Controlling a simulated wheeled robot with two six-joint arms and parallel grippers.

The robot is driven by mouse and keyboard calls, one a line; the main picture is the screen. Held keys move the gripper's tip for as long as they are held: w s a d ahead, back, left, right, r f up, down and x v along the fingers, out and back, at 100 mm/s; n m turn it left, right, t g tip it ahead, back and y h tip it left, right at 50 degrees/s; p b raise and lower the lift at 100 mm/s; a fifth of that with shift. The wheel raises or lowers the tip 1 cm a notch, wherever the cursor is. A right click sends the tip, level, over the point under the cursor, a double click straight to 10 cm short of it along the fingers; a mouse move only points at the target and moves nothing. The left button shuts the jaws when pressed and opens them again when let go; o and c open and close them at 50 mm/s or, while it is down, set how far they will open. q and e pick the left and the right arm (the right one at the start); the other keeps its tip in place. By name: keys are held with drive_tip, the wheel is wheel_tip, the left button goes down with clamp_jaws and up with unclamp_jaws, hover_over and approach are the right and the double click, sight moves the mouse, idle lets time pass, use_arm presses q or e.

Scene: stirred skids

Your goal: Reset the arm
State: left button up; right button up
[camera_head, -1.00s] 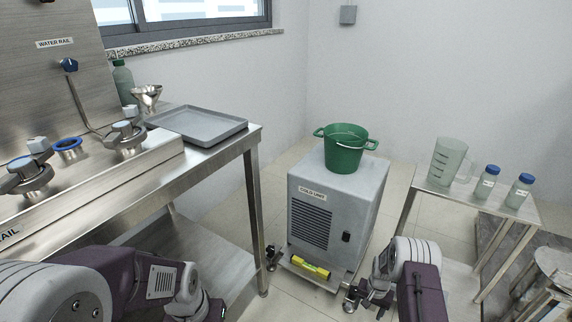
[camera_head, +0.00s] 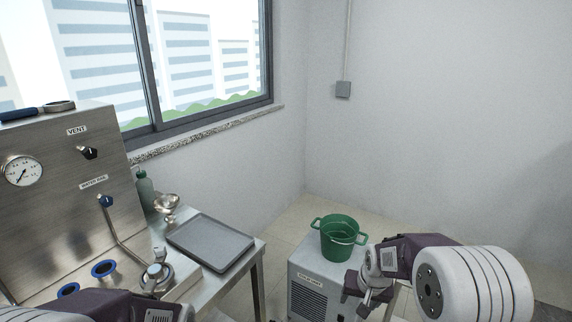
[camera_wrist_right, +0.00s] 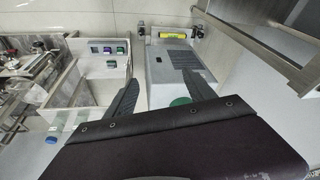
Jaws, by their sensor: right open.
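My right arm reaches in from the right in the head view, with its gripper (camera_head: 364,296) low in front of the grey cold unit (camera_head: 306,278). In the right wrist view the two dark fingers of that gripper (camera_wrist_right: 162,88) stand wide apart with nothing between them. A green bucket (camera_head: 338,243) stands on top of the cold unit, just left of my right wrist. A green patch, likely the bucket (camera_wrist_right: 181,101), shows behind the gripper body. Only links of my left arm show at the bottom left of the head view; its gripper is out of frame.
A steel bench at left carries a grey tray (camera_head: 211,241), a metal funnel (camera_head: 167,203), a green bottle (camera_head: 146,190) and valves beside a gauge panel (camera_head: 68,190). A yellow level (camera_wrist_right: 176,38) shows by the unit in the wrist view.

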drive_tip(key=s+a+r+n+p, duration=0.15)
drive_tip(key=s+r+p, duration=0.35)
drive_tip(key=s+r, duration=0.5)
use_arm(q)
wheel_tip(320, 180, up, 8)
use_arm(e)
drive_tip(key=s+f+n+g, duration=0.1)
drive_tip(key=s+f+g, duration=0.1)
drive_tip(key=s, duration=0.6)
drive_tip(key=shift+s+a+f, duration=0.25)
drive_tip(key=shift+s+f, duration=0.1)
drive_tip(key=shift+f, duration=0.2)
use_arm(q)
drive_tip(key=shift+f, duration=0.1)
